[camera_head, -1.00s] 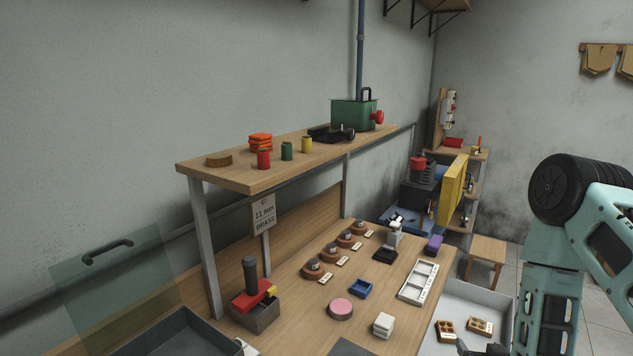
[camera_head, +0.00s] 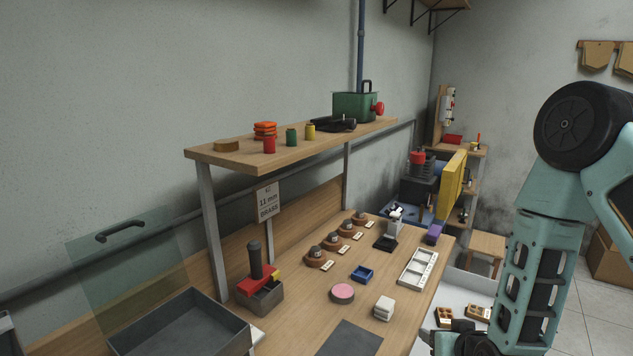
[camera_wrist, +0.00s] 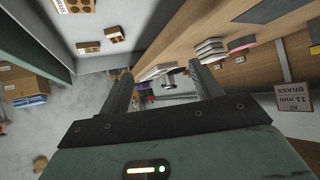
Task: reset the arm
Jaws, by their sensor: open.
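My gripper (camera_wrist: 165,95) shows in the wrist view with its two fingers spread apart and nothing between them. Beyond the fingers are the bench edge, the floor and several small items. In the head view my teal arm stands at the right side, bent, over the white tray beside the bench; the fingertips are not clear there.
A white tray (camera_head: 420,347) with brown blocks sits at right.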

